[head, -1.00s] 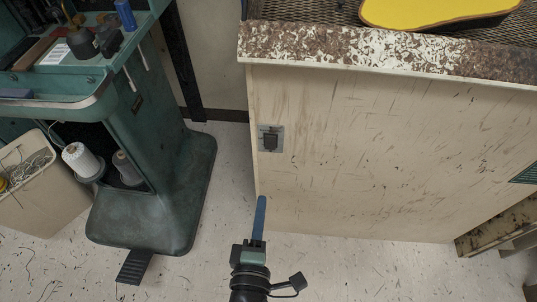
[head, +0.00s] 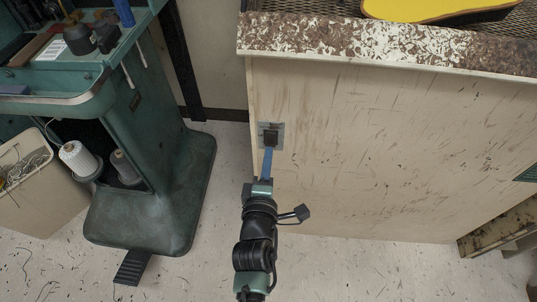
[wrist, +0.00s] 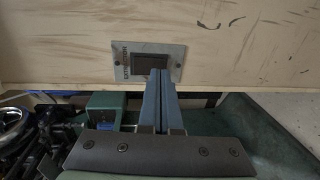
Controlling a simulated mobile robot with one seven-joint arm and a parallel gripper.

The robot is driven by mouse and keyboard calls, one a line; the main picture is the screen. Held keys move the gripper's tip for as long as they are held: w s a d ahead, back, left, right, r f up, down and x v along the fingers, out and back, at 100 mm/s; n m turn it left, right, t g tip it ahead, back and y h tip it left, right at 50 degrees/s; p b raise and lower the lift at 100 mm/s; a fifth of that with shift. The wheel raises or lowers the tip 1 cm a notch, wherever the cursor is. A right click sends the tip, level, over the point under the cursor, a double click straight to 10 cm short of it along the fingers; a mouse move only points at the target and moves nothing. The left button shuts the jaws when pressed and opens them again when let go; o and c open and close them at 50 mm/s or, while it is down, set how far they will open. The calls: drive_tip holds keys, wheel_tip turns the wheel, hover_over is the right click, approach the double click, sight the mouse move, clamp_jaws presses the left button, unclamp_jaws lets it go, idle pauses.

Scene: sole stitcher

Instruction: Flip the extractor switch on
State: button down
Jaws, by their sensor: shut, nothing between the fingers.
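The extractor switch (head: 271,138) is a dark rocker on a grey metal plate, set in the scratched cream side panel (head: 380,150) of a bench. In the wrist view the switch (wrist: 150,66) is at the upper middle, with lettering on its plate (wrist: 122,62). My gripper (head: 267,152) has blue fingers held together with nothing between them. In the head view its tips are at the lower edge of the switch. In the wrist view the fingertips (wrist: 160,71) overlap the lower right of the rocker. I cannot tell whether they touch it.
A green stitching machine (head: 165,150) stands to the left, with thread spools (head: 82,162) and a foot pedal (head: 133,267) low down. A worn bench top (head: 390,45) with a yellow sole (head: 430,9) overhangs the panel. Floor is clear below the panel.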

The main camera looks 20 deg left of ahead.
drive_tip(key=shift+w+a, duration=0.2)
drive_tip(key=shift+w, duration=0.4)
drive_tip(key=shift+f, duration=0.1)
drive_tip(key=shift+w+b, duration=0.15)
drive_tip(key=shift+b, duration=0.7)
drive_tip(key=shift+f, duration=0.1)
